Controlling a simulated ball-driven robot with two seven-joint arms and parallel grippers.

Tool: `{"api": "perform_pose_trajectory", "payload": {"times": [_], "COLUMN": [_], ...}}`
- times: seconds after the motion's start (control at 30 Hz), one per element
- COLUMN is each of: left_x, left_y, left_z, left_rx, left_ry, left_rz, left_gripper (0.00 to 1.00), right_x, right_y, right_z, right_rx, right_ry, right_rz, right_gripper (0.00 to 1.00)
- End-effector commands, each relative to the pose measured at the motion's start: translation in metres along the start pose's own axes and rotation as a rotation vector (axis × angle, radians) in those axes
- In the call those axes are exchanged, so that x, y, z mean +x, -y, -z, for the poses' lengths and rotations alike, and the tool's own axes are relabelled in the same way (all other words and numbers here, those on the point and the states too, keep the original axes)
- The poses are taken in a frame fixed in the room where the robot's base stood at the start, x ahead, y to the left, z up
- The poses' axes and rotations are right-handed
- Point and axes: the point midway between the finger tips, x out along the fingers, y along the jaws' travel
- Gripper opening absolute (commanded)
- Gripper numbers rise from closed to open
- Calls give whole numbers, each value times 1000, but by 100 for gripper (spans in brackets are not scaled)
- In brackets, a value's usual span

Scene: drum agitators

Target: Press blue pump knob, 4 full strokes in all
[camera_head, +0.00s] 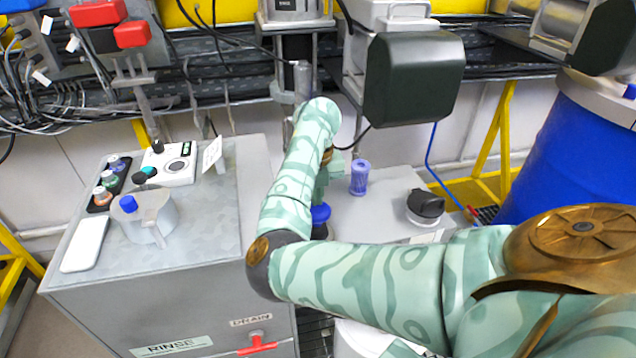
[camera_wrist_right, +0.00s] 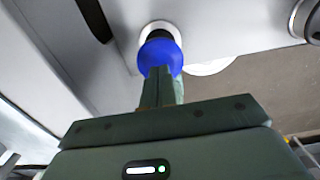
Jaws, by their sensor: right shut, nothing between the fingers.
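The blue pump knob (camera_wrist_right: 160,52) is round and sits on a dark stem in a pale round collar in the right wrist view. In the head view a blue knob (camera_head: 320,212) shows just beside my right forearm, partly hidden by it. My right gripper (camera_wrist_right: 162,72) is shut and empty, its fingertips overlapping the near side of the knob. I cannot tell whether they touch it. In the head view the right gripper (camera_head: 328,172) is mostly behind my arm, above the knob. My left gripper is not in view.
A lilac cup-like part (camera_head: 360,178) and a black-capped container (camera_head: 425,206) stand right of the gripper. At left, a grey cabinet (camera_head: 215,235) carries a blue-topped pot (camera_head: 150,218) and a control box (camera_head: 170,163). A dark motor block (camera_head: 413,80) hangs behind. A blue drum (camera_head: 560,150) stands at right.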

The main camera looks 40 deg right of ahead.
Motion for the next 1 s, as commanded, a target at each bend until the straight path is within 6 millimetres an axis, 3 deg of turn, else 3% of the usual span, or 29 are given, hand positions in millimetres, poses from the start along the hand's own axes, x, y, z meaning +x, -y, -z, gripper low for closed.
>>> {"api": "perform_pose_trajectory", "payload": {"times": [1.0], "left_x": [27], "left_y": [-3], "left_z": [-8], "left_rx": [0], "left_ry": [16], "left_rz": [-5], "left_gripper": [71], "right_x": [45], "right_y": [0], "right_z": [1], "right_rx": [0], "right_ry": [-4], "right_rz": [0], "right_gripper": [0]}}
